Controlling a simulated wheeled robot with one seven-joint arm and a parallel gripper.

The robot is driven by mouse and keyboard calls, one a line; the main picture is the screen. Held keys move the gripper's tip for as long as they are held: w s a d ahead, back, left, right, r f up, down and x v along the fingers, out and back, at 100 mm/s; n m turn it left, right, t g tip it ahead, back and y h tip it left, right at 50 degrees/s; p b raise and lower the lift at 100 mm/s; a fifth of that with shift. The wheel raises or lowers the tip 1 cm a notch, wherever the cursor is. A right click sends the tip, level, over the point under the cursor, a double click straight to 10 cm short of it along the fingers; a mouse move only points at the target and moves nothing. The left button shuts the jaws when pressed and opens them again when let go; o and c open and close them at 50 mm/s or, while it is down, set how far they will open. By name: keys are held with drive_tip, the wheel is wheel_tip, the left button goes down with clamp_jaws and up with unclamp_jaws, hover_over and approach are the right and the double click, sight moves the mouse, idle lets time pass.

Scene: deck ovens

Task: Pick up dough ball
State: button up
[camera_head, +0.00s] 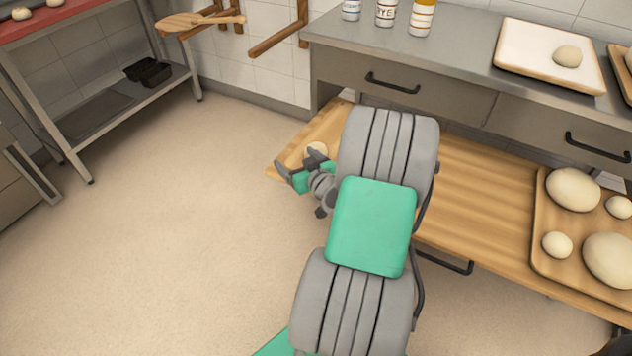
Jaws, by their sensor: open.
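A small pale dough ball (319,147) lies near the left end of the wooden worktop (470,190), below the steel counter. It is partly hidden behind my gripper. My gripper (298,162) is open at the worktop's left end, with its fingers spread just in front of and to the left of this ball. I cannot tell whether a finger touches it. Another dough ball (568,56) sits on a white-lined tray (520,48) on the counter. Several dough balls of different sizes, including a large one (573,189), lie on a wooden tray (545,255) at the right.
The steel counter (470,50) with dark-handled drawers overhangs the worktop's back. Wooden peels (200,22) hang on the wall. The floor at left is clear.

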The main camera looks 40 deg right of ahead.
drive_tip(key=s+d+f+h, duration=0.1)
drive_tip(key=d, duration=0.1)
drive_tip(key=s+d+f+m+h+b, duration=0.1)
drive_tip(key=d, duration=0.1)
drive_tip(key=s+d+f+m+h, duration=0.1)
drive_tip(key=s+d+f, duration=0.1)
drive_tip(key=shift+d+f+h, duration=0.1)
drive_tip(key=shift+d+h, duration=0.1)
drive_tip(key=shift+h, duration=0.1)
drive_tip(key=shift+m, duration=0.3)
drive_tip(key=x, duration=0.7)
drive_tip(key=shift+w+d+r, duration=0.2)
drive_tip(key=shift+w+r, duration=0.05)
drive_tip(key=shift+w, duration=0.05)
drive_tip(key=c, duration=1.4)
